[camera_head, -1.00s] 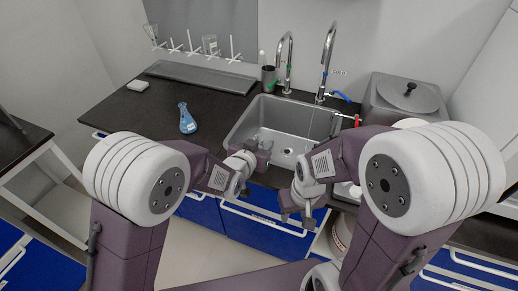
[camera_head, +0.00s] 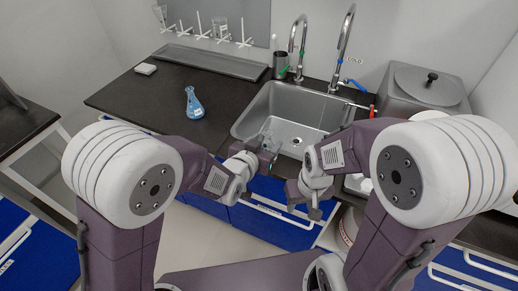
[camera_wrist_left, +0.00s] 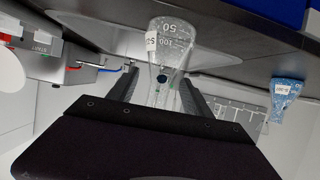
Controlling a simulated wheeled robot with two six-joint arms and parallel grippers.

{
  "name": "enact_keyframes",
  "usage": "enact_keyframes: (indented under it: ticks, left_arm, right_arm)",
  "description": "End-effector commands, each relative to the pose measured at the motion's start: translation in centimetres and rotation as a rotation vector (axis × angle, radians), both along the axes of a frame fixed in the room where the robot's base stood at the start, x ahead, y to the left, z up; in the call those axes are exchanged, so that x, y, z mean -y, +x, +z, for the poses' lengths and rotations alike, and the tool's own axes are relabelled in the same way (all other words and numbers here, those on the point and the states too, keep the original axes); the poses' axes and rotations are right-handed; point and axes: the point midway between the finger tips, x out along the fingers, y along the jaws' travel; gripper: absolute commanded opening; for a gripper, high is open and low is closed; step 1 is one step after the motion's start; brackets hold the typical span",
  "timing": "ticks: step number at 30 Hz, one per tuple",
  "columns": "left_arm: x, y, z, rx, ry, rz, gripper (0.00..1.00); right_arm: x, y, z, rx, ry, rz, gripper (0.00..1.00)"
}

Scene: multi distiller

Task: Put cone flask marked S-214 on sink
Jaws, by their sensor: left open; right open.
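A clear cone flask (camera_wrist_left: 168,48) with a white label fills the middle of the left wrist view, upside down there. Its label begins with S; the rest is unclear. My left gripper (camera_head: 268,158) is open, with its fingers either side of the flask's neck in the wrist view (camera_wrist_left: 158,92). In the head view the clear flask (camera_head: 268,139) shows faintly over the near left part of the steel sink (camera_head: 250,118). I cannot tell whether its base touches the sink. My right gripper (camera_head: 313,208) is open and empty, low in front of the counter.
A blue cone flask (camera_head: 195,104) stands on the dark counter (camera_head: 150,95) left of the sink; it also shows in the wrist view (camera_wrist_left: 286,92). Two taps (camera_head: 341,50) rise behind the sink. A rack of white pegs (camera_head: 215,62) stands at the back left.

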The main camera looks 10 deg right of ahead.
Motion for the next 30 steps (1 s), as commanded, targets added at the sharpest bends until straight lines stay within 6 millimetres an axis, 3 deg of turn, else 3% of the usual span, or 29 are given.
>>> enact_keyframes:
  ticks: [6,7,9,15,30]
  left_arm:
    - [-3.1,-4.7,2.6,0.002,-0.002,-0.002,0.58]
    - [-3.2,-4.6,1.7,0.008,-0.004,0.002,0.58]
    - [-3.4,-4.7,1.7,0.011,-0.002,0.007,0.58]
    - [-4.0,-5.8,2.6,0.006,0.0,0.004,0.58]
    - [-4.4,-6.1,2.9,-0.011,0.006,0.005,0.58]
  right_arm:
    - [0.0,0.0,0.4,0.0,0.0,0.0,0.43]
    - [0.0,0.0,-1.5,0.001,0.0,0.0,0.43]
    - [0.0,0.0,-3.3,0.0,0.0,0.0,0.43]
    - [0.0,0.0,-5.7,0.0,0.0,0.0,0.43]
    - [0.0,0.0,-5.9,0.0,0.0,0.0,0.43]
